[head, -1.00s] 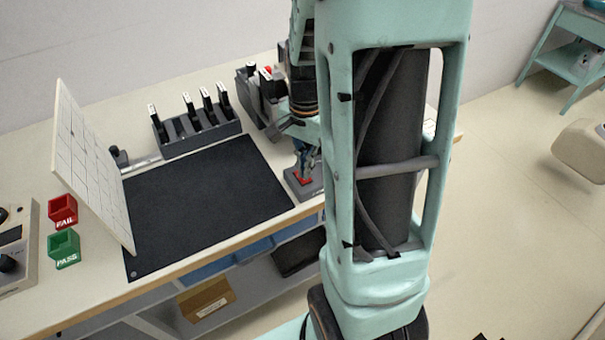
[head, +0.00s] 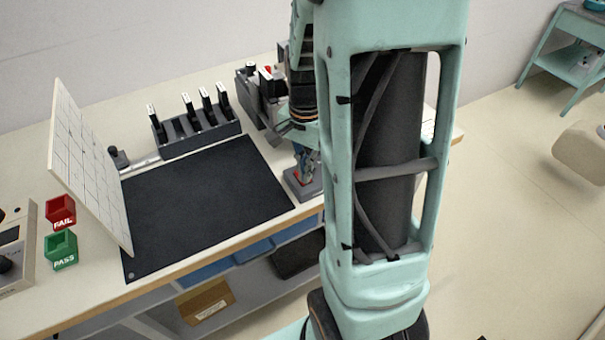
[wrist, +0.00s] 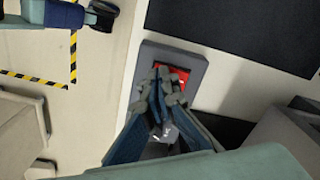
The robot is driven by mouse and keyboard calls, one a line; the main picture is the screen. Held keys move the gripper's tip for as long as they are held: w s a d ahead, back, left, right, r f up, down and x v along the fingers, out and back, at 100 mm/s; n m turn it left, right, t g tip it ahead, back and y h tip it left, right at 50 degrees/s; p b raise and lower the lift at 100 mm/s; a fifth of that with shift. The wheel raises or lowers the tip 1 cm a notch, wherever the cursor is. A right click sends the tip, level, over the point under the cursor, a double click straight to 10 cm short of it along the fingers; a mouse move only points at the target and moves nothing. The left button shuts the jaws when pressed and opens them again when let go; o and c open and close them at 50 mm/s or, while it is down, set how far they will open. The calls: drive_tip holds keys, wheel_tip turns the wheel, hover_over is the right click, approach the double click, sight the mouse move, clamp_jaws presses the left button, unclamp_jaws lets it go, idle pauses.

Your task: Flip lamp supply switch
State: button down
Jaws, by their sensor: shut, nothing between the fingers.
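The lamp supply switch is a grey box with a red rocker; the box (wrist: 192,62) and the red rocker (wrist: 181,73) show in the wrist view. In the head view the grey box (head: 296,187) sits near the front edge of the bench, right of the black mat, partly hidden by my arm. My gripper (wrist: 168,80) is shut and empty, with its fingertips over the red rocker and covering much of it. I cannot tell whether the tips touch it. In the head view my gripper (head: 304,178) points down at the box.
The black mat (head: 200,205) lies left of the switch. A rack of black-handled tools (head: 195,130) and grey equipment (head: 252,95) stand behind. A white tilted panel (head: 85,165), a red FAIL bin (head: 60,212) and a green PASS bin (head: 61,250) are at left.

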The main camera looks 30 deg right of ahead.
drive_tip(key=shift+r+p, duration=2.8)
drive_tip(key=shift+r, duration=0.75)
